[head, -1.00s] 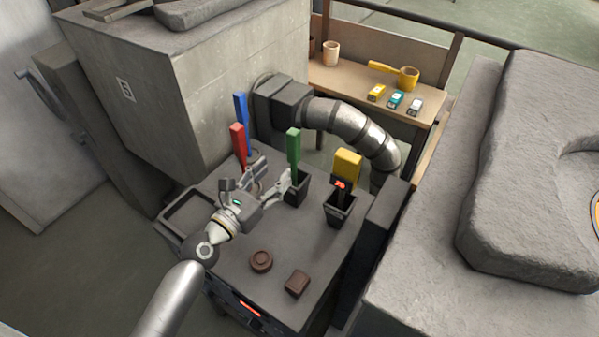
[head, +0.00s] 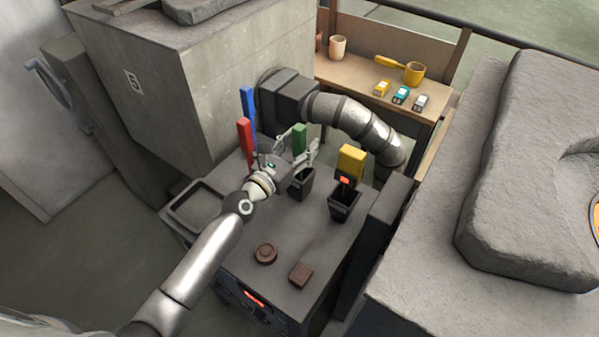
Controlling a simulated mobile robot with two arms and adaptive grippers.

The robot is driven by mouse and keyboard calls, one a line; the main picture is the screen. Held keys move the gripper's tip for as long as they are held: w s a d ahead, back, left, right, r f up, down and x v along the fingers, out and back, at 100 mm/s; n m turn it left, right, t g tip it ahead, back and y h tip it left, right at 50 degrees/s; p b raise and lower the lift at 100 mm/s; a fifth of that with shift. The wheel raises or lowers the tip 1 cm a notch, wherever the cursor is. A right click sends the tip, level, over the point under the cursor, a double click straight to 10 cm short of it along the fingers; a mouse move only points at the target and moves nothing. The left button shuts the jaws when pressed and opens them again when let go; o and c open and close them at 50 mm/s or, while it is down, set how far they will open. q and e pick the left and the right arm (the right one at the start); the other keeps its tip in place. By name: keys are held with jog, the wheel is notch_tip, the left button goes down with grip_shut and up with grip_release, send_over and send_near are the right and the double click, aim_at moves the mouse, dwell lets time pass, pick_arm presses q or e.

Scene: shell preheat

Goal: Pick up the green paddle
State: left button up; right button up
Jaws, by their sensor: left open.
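The green paddle (head: 299,132) stands upright in a small black holder (head: 301,184) on the dark grey cart top. My left gripper (head: 298,148) is open at the paddle, with one finger to its left and one to its right. The fingers and wrist hide the paddle's lower part, and I cannot tell whether they touch it. My right gripper is not in view.
A red paddle (head: 245,141) and a blue paddle (head: 248,108) stand close on the left. A yellow paddle (head: 351,163) stands in a black holder (head: 344,207) on the right. A round brown piece (head: 265,254) and a square brown block (head: 301,274) lie in front.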

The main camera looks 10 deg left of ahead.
pick_arm(q)
jog(key=shift+s+r, duration=0.1)
jog(key=c, duration=1)
grip_shut()
jog(key=shift+r, duration=0.1)
